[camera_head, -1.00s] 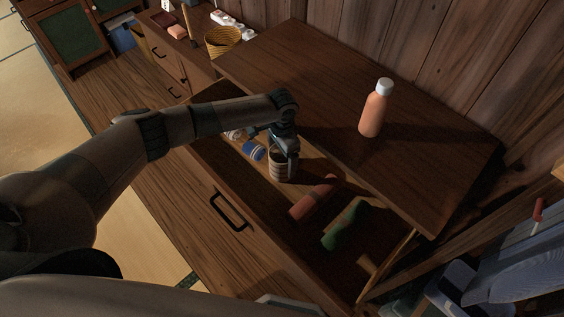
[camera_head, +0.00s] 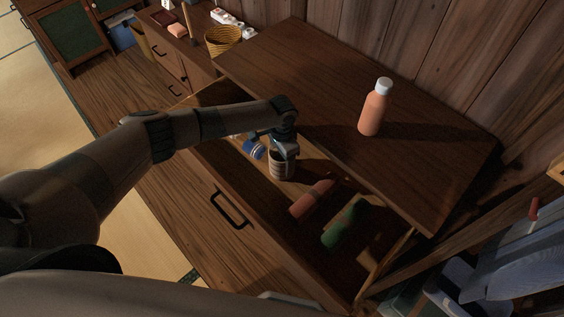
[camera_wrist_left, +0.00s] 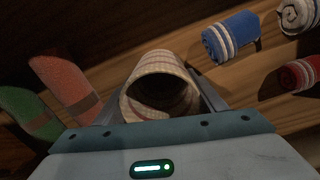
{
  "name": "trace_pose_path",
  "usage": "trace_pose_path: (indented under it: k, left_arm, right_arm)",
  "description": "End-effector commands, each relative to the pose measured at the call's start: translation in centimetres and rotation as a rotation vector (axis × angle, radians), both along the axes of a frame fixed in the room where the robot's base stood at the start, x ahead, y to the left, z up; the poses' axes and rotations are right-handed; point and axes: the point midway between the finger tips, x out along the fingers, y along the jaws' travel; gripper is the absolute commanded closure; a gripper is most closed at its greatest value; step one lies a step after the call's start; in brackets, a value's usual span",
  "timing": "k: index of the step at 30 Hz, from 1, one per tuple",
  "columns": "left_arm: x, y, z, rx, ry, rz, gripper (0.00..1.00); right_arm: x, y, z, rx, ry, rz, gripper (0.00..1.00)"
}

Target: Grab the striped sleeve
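The striped sleeve (camera_head: 282,166), a cream-and-brown hollow tube, stands upright in the open drawer (camera_head: 229,172). In the left wrist view the sleeve (camera_wrist_left: 160,84) shows its open end toward the camera, between the two fingers. My left gripper (camera_head: 284,153) is directly above it, pointing down; in the wrist view the left gripper (camera_wrist_left: 161,98) has a finger on each side of the sleeve and looks open. The fingertips are partly hidden, so I cannot tell whether either finger touches it. My right gripper is not in view.
Rolled cloths lie in the drawer: salmon (camera_head: 312,199) and green (camera_head: 344,226) on one side, blue (camera_wrist_left: 231,37), red (camera_wrist_left: 299,75) and white (camera_wrist_left: 298,15) on the other. An orange bottle (camera_head: 374,108) stands on the cabinet top (camera_head: 310,75) behind the drawer.

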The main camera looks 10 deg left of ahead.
Motion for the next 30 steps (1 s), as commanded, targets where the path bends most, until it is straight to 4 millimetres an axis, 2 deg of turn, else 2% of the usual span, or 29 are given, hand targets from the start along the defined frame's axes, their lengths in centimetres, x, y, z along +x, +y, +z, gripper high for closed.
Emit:
trace_pose_path:
  k: [11,17,23,30]
  left_arm:
    - [0.0,0.0,0.3,-0.001,-0.001,0.0,0.58]
    - [0.1,-0.1,1.6,-0.001,-0.001,-0.001,0.58]
    - [0.1,0.0,4.6,-0.003,-0.003,-0.002,0.58]
    - [0.1,0.0,10.5,-0.002,-0.005,-0.002,0.58]
  right_arm:
    - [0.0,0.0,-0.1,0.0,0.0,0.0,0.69]
    - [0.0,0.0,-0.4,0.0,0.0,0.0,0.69]
    - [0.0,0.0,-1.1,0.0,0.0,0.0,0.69]
    - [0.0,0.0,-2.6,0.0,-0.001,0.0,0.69]
